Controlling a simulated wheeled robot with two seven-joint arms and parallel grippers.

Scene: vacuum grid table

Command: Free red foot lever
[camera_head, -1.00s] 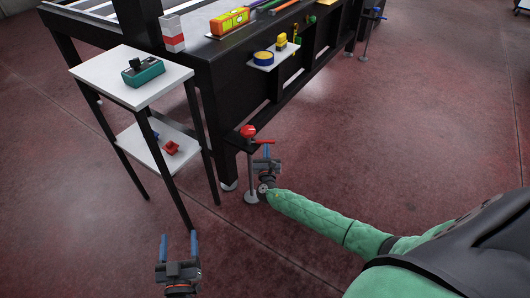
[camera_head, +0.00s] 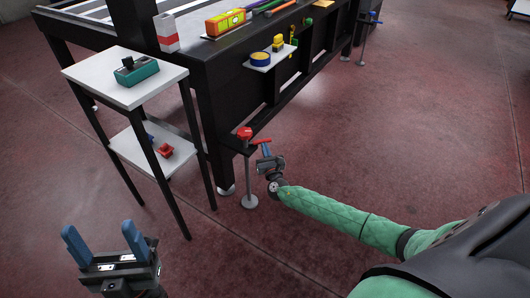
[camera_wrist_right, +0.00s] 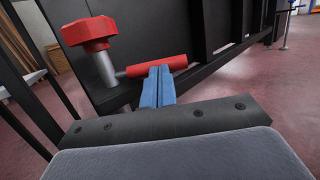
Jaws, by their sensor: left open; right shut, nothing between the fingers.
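The red foot lever sits beside the table's corner leg, above a grey foot post. It has a red knob (camera_head: 244,133) and a thin red handle (camera_head: 262,141) pointing right. In the right wrist view the faceted red knob (camera_wrist_right: 88,34) stands on a grey stem, and the red handle (camera_wrist_right: 150,66) lies across just beyond my fingertips. My right gripper (camera_head: 265,150) is shut and empty, its blue fingers (camera_wrist_right: 157,80) together at the handle; I cannot tell whether they touch it. My left gripper (camera_head: 103,236) is open and empty at the lower left, away from the lever.
A white two-shelf stand (camera_head: 120,95) is left of the lever, with a teal device (camera_head: 137,70) on top and a red part (camera_head: 165,151) below. The black table (camera_head: 215,85) carries tools. A blue-topped foot (camera_head: 369,17) is far off. The floor right of the table is clear.

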